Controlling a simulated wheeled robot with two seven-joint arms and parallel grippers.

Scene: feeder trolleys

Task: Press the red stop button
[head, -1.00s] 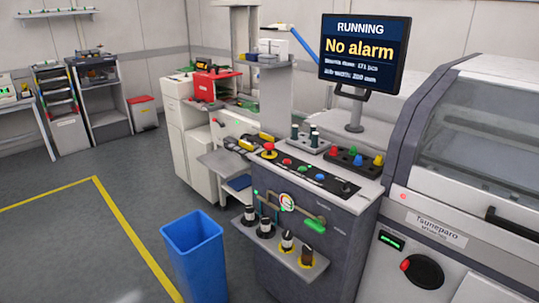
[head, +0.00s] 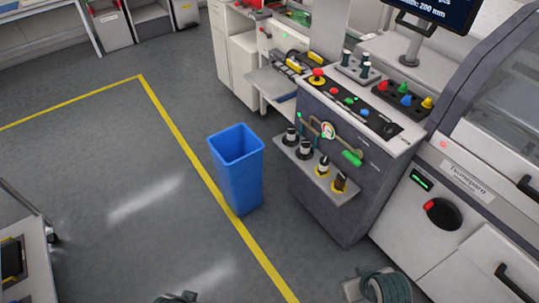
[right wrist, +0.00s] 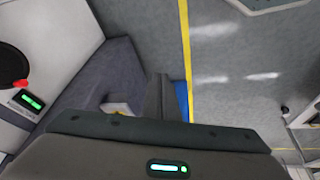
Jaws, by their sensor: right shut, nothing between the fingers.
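A red mushroom button (head: 318,73) on a yellow base sits at the back left corner of the sloping control panel (head: 386,133). A smaller flat red button (head: 333,91) is just in front of it, in a row with green and blue ones. My right gripper shows in the right wrist view (right wrist: 158,82), shut and empty, well away from the panel. In the head view my right arm shows at the bottom edge, right of centre. My left gripper is not clearly in view; only a small dark part of mine shows at the bottom edge.
A blue bin (head: 236,170) stands on the floor left of the cabinet. A shelf (head: 308,168) with several black and white holders juts from the cabinet front. Red, blue and yellow knobs (head: 405,96) stand behind the panel. The floor left of the bin is clear.

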